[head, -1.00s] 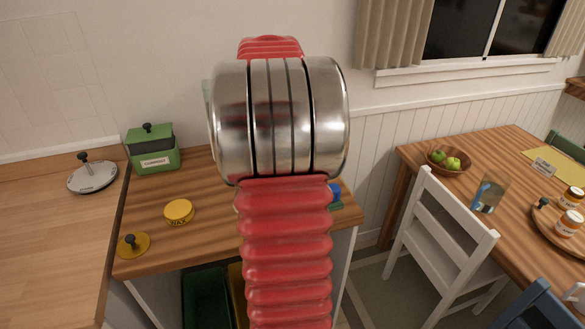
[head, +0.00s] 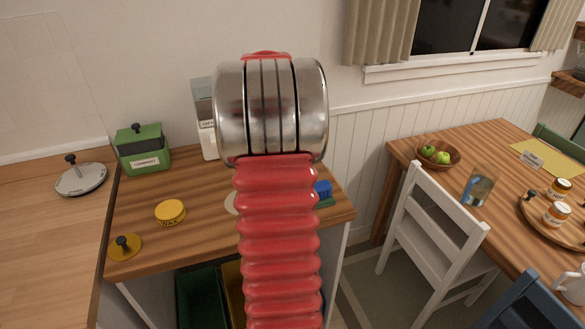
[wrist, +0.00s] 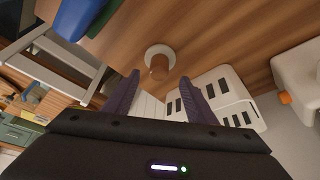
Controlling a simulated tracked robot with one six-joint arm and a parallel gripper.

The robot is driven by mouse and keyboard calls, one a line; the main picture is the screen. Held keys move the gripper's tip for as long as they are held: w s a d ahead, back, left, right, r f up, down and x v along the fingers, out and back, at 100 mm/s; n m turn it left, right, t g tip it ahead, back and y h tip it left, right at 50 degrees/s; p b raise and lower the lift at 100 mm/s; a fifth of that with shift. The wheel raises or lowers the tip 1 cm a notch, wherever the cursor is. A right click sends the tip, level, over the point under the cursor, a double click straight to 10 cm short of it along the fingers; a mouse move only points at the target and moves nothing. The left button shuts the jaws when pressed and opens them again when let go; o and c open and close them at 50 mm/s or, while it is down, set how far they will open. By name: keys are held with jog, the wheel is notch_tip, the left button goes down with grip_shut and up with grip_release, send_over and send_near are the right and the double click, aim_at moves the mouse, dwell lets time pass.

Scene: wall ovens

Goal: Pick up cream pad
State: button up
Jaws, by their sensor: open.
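The cream pad (head: 231,203) is a pale disc on the wooden counter, mostly hidden behind my red arm in the head view. In the wrist view a pale round pad (wrist: 151,51) with a brown knob (wrist: 159,67) stands on the wood, just beyond the fingertips and roughly centred between them. My gripper (wrist: 160,78) is open, with its two dark fingers apart and nothing seen between them. My gripper's fingers are hidden behind the arm in the head view.
The counter also holds a yellow wax tin (head: 170,211), a yellow knobbed pad (head: 124,247), a green box (head: 143,150), a blue-and-green item (head: 323,190) and a pale container (head: 208,138). A white chair (head: 440,215) and dining table (head: 500,150) stand right.

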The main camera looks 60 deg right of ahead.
jog(key=shift+d+f, duration=0.25)
jog(key=shift+f, duration=0.35)
jog(key=shift+f, duration=0.1)
jog(key=shift+x, duration=2.55)
jog(key=shift+s+d, duration=0.15)
jog(key=shift+c, duration=0.2)
jog(key=c, duration=1.1)
notch_tip(320, 180, up, 10)
jog(key=shift+r, duration=0.1)
